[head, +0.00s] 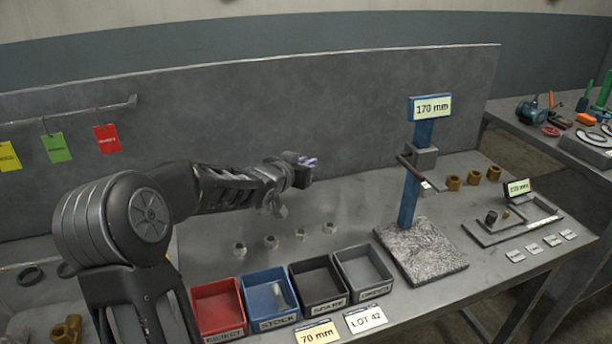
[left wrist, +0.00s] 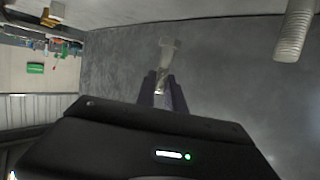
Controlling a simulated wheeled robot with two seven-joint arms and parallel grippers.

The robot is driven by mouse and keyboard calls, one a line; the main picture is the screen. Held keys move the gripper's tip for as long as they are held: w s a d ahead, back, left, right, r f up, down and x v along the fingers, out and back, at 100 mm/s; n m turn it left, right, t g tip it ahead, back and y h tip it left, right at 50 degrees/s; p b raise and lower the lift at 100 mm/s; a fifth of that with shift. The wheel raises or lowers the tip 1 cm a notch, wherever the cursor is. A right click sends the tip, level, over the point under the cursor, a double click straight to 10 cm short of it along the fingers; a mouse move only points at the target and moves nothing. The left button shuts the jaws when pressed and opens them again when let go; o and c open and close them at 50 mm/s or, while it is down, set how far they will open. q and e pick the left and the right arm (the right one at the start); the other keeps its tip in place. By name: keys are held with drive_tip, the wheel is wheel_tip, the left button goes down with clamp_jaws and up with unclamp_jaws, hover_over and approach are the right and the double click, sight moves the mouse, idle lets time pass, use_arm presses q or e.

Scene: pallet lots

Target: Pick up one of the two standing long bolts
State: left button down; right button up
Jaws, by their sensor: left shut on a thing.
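My left gripper (head: 307,162) is raised in front of the grey back panel, left of the blue post. In the left wrist view its fingers (left wrist: 163,92) are shut on a pale bolt (left wrist: 168,52), whose wider end points away from the gripper. In the head view the held bolt is too small to make out clearly. A thick threaded bolt (left wrist: 294,30) shows at the top right of the left wrist view, apart from the fingers and cut off by the edge. My right gripper is in neither view.
Several small silver pieces (head: 270,242) stand on the bench behind red (head: 202,290), blue (head: 246,293), black (head: 297,280) and grey (head: 340,270) bins. A blue post (head: 412,190) labelled 170 mm rises from a rough base (head: 425,255). Brown cylinders (head: 453,183) stand right.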

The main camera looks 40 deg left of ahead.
sight(306, 160)
use_arm(q)
drive_tip(key=shift+r+p, duration=0.4)
drive_tip(key=shift+r, duration=1.15)
